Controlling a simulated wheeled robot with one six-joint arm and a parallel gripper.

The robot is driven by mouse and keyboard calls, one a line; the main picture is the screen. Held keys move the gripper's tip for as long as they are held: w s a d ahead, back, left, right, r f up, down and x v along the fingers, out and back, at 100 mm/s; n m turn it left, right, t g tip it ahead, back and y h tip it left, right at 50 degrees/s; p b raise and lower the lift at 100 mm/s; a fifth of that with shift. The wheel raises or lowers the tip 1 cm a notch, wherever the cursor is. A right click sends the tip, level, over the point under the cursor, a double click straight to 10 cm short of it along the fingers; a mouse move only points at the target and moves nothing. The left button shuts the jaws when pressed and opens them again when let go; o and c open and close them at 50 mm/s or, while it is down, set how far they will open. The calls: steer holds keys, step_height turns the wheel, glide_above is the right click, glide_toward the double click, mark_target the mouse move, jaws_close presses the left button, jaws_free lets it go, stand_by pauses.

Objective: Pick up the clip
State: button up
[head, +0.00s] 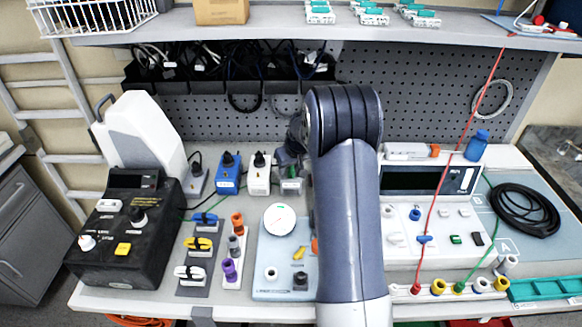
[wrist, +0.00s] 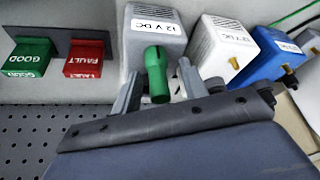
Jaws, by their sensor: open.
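My gripper (wrist: 160,72) is open, its two grey fingers on either side of a green rounded piece (wrist: 155,80). This piece stands in front of a grey box labelled 12 V DC (wrist: 150,30); it may be the clip, but I cannot tell for sure. Whether the fingers touch it is unclear. In the head view my gripper (head: 296,130) is mostly hidden behind my arm, above the grey box (head: 291,186). Blue, yellow and white banded pieces (head: 198,243) lie on a grey board at the left and could also be clips.
A white adapter (head: 259,178) and a blue adapter (head: 228,178) stand close to the grey box. A green GOOD holder (wrist: 30,55) and red FAULT holder (wrist: 84,58) are beside it in the wrist view. A pegboard (head: 410,110) rises behind. A black console (head: 130,235) stands at left.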

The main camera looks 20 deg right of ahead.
steer(key=shift+f, duration=0.15)
steer(key=shift+c, duration=0.5)
jaws_close()
